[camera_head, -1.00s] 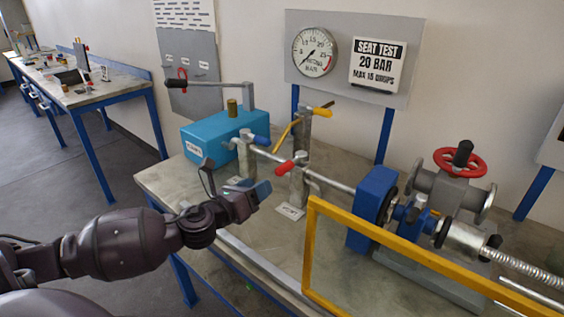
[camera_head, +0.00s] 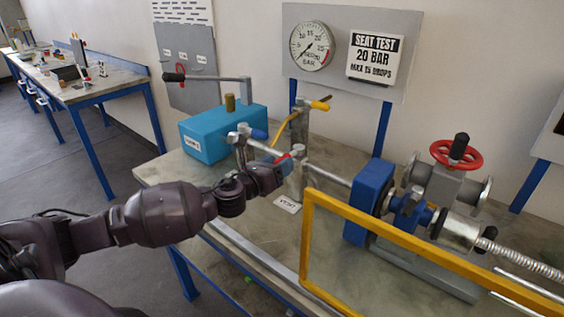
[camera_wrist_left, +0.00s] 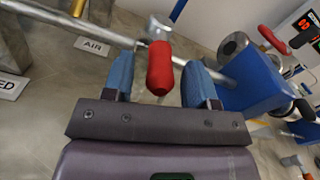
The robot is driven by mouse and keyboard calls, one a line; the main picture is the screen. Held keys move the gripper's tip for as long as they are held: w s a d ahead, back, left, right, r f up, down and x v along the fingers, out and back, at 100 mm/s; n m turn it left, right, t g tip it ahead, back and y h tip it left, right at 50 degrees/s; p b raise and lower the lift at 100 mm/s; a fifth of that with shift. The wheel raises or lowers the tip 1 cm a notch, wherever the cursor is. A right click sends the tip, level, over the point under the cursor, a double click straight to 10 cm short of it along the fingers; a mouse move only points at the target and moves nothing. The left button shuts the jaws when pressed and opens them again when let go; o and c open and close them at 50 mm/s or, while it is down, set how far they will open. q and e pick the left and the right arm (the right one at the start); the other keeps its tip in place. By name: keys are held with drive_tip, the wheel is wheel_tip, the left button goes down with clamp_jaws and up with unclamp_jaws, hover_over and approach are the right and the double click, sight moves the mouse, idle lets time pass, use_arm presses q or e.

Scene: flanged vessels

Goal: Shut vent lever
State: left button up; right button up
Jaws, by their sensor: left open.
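The vent lever appears to be the red-handled one (camera_head: 285,158) on the pipe post in the middle of the bench; a small label (camera_head: 287,204) lies in front of that post. My left gripper (camera_head: 281,171) is at this red handle and partly hides it in the head view. In the left wrist view the red handle (camera_wrist_left: 160,68) sits between the two blue fingertips of my open left gripper (camera_wrist_left: 159,83), with gaps on both sides. The handle's far end meets the pale pipe behind it. My right gripper is not in view.
A blue-handled lever (camera_head: 259,134) and a yellow-handled lever (camera_head: 320,105) are close by on the same pipework. A blue tank (camera_head: 212,132) stands at left. A yellow frame (camera_head: 400,240) stands at right, before the red handwheel valve (camera_head: 456,154). A gauge (camera_head: 312,46) hangs behind.

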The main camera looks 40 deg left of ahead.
use_arm(q)
drive_tip(key=shift+w, duration=0.95)
drive_tip(key=shift+c, duration=0.4)
clamp_jaws()
